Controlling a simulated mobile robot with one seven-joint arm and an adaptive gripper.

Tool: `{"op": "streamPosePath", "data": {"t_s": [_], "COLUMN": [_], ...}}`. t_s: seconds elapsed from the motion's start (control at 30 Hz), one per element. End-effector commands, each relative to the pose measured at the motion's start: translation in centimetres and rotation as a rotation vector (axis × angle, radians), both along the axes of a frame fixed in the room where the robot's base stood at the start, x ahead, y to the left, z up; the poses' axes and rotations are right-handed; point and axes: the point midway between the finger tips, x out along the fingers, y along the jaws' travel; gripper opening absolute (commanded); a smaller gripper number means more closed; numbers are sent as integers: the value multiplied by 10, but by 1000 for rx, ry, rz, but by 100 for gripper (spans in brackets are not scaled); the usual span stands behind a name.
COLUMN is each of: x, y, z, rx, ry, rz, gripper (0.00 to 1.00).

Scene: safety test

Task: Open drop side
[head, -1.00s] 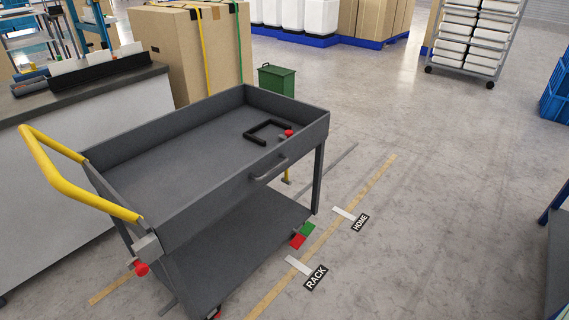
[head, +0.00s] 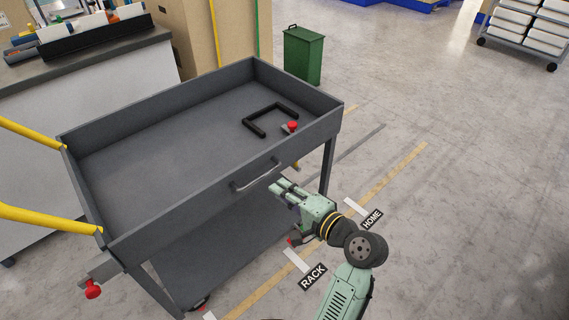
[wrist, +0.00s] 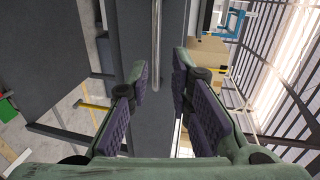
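The grey cart's long front side panel (head: 200,208) stands upright; I take it to be the drop side. A grey bar handle (head: 258,176) is fixed to its outer face. My gripper (head: 279,187) is in front of the panel, close to the handle's right end. In the wrist view, my gripper's two padded fingers (wrist: 160,88) are spread apart and nothing is clamped between them. The handle (wrist: 156,42) runs upright in that picture, in line with the gap between the fingers. I cannot tell how far it is from the fingertips.
A black U-shaped bar (head: 268,118) and a red knob (head: 291,126) are at the tray's right end. Another red knob (head: 92,290) is at the near left corner. A yellow push handle (head: 45,216) is at left. A green bin (head: 303,55) stands behind. Floor at right is clear.

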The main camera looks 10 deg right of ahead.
Motion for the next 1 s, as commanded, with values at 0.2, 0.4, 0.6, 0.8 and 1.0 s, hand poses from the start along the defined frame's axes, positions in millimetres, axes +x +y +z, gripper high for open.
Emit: {"op": "streamPosePath", "data": {"t_s": [0.2, 0.4, 0.6, 0.8, 1.0], "x": [6, 36, 64, 78, 80], "y": [5, 27, 46, 56, 58], "z": [-7, -13, -21, -25, -27], "rx": [21, 18, 16, 16, 16], "ry": [23, 20, 19, 19, 19], "rz": [2, 3, 0, -2, -3], "gripper": [20, 20, 20, 20, 20]}}
